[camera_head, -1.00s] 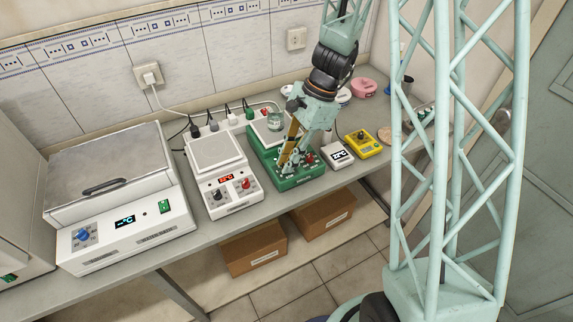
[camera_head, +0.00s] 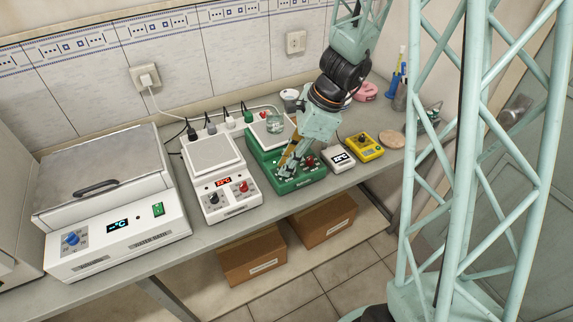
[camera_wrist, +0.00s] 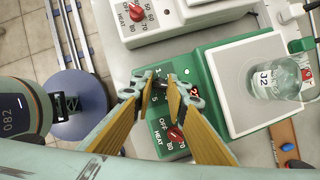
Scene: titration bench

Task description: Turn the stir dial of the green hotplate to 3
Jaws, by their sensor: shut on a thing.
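The green hotplate (camera_head: 312,183) stands on the bench with a white top plate; it fills the middle of the wrist view (camera_wrist: 205,62). A beaker with clear liquid (camera_wrist: 262,80) stands on that plate. My gripper (camera_wrist: 160,82) points down at the front panel, its fingers shut on the stir dial. The dial is mostly hidden between the fingertips, with only a dark part showing, so its pointer cannot be read. A few scale digits show beside the fingertips. The red heat dial (camera_wrist: 176,136) is next to my fingers, apart from the grip.
A white hotplate (camera_head: 232,203) stands close on the left, with a water bath (camera_head: 120,235) beyond it. A small white display device (camera_head: 340,158) and a yellow device (camera_head: 366,146) stand on the right. Cables and a power strip (camera_head: 210,128) run behind.

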